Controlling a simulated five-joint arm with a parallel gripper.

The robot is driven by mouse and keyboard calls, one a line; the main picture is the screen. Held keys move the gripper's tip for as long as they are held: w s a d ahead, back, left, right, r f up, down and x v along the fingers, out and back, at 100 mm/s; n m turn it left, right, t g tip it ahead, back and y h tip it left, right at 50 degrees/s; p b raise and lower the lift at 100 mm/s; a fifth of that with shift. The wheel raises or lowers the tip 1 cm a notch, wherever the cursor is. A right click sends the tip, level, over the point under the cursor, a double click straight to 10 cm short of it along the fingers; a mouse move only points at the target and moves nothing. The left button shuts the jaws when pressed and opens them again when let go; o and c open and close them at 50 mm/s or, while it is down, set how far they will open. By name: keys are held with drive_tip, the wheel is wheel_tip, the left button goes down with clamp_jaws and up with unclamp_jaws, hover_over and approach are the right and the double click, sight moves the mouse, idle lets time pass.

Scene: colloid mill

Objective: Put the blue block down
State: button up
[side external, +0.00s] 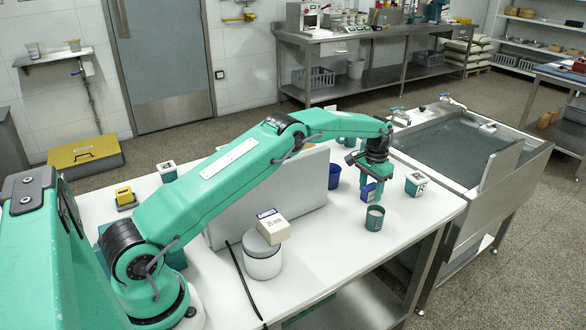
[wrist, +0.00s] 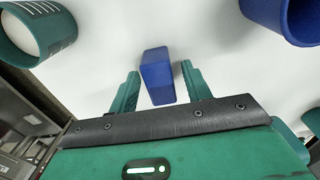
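The blue block (side external: 369,192) is at the white table, low between the fingers of my gripper (side external: 369,190). In the wrist view the blue block (wrist: 157,76) stands between the two green fingers of my gripper (wrist: 161,90). A narrow strip of white shows on each side of the block, so the fingers are open around it and look apart from it. The fingers point down close to the table top. I cannot tell for certain whether the block's underside touches the table.
A green cup with pale contents (side external: 375,220) stands just in front of the block. A dark blue cup (side external: 334,178) stands behind left, and a green-and-white marked cube (side external: 415,184) to the right. A grey panel (side external: 285,190) stands left. The table's front right is clear.

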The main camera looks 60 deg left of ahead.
sight(371, 186)
wheel_tip(371, 186, up, 12)
drive_tip(key=shift+r, duration=0.15)
idle(0.7)
idle(0.5)
